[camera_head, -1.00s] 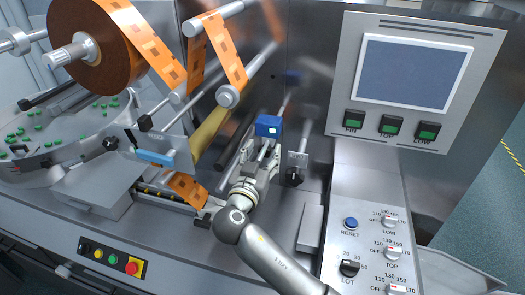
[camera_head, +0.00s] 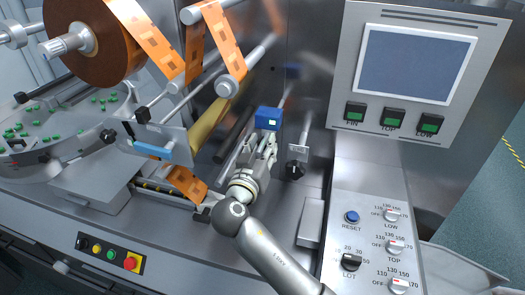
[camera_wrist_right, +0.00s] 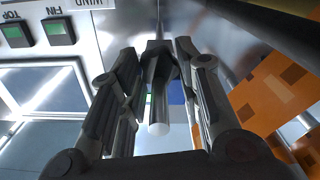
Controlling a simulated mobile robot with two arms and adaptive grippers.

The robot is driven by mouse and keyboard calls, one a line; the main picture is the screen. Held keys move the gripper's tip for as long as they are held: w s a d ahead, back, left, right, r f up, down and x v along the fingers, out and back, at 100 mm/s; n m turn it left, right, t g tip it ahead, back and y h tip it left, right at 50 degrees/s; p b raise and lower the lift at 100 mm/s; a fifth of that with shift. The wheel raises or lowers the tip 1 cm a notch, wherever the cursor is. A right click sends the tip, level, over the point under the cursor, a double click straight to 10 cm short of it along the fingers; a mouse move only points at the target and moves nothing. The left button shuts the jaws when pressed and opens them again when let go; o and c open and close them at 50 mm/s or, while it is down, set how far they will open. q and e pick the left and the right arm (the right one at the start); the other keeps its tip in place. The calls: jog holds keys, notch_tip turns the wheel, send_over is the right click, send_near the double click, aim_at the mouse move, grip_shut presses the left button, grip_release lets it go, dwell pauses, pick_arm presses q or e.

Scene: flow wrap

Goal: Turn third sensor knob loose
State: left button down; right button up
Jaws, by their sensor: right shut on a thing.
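A blue sensor box (camera_head: 268,118) with a small lit display stands on the machine against the steel back wall. My right gripper (camera_head: 265,142) is just below it in the head view, its fingers pointing up and away. In the right wrist view my right gripper (camera_wrist_right: 157,50) is shut on a dark knob (camera_wrist_right: 157,65) between its fingertips. A grey rod with a pale rounded end (camera_wrist_right: 158,122) runs from the knob toward the camera. My fingers hide most of the knob in the head view. My left gripper is not in view.
A black knob (camera_head: 294,170) on a small bracket is just right of my gripper. Orange film (camera_head: 186,184) and rollers are close on the left. The switch panel (camera_head: 368,250) with dials is at right. A screen (camera_head: 415,65) is above it.

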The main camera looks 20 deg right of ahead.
jog(key=shift+n+b, duration=0.35)
jog(key=shift+n, duration=1.25)
jog(key=o, duration=1)
jog(key=shift+a, duration=0.1)
jog(key=v, duration=0.7)
jog(key=shift+s+a, duration=0.15)
jog(key=shift+s, duration=0.1)
